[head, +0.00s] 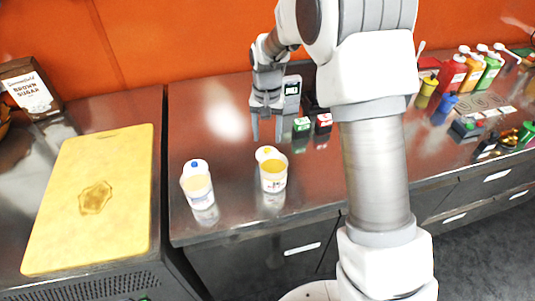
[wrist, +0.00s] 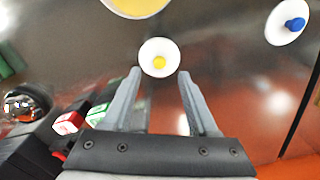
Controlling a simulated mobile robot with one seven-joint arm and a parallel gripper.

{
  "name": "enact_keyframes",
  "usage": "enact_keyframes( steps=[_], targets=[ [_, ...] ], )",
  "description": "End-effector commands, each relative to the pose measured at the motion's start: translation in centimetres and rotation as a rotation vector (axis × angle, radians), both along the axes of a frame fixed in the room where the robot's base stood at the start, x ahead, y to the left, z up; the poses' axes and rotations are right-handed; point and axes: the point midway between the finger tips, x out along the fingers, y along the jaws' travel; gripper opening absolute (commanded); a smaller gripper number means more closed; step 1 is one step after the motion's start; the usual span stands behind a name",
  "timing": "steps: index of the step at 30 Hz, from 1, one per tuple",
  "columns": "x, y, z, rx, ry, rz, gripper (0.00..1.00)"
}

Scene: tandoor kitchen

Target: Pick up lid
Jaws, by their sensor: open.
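A small round white lid with a yellow knob (wrist: 147,59) shows just beyond my fingertips in the wrist view, centred between them. In the head view the lid (head: 262,153) is just behind a white tub with yellowish contents (head: 273,184), partly hidden by it.
Small green and red boxes (head: 313,124) stand right of my gripper on the dark shiny counter (head: 215,120). A yellow cutting board (head: 120,180) lies at the left, by a brown sugar bag (head: 30,90). Several bottles (head: 470,70) stand far right.

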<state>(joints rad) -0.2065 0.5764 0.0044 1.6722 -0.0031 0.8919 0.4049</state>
Motion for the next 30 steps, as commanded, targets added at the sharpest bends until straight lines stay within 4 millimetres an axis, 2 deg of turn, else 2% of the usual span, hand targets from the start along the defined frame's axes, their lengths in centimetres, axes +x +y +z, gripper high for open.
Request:
enact_keyframes(
  steps=[6,9,18,28,30],
  targets=[
    [-0.1,-0.1,-3.4,-0.001,0.005,0.0,0.59],
    [-0.1,-0.1,-4.4,-0.001,0.002,0.0,0.59],
    [-0.1,-0.1,-4.9,0.0,0.001,0.0,0.59],
    [-0.1,-0.1,-4.9,-0.001,0.001,0.0,0.0],
    [-0.1,-0.1,-4.9,-0.001,0.001,0.0,0.0]
  ],
)
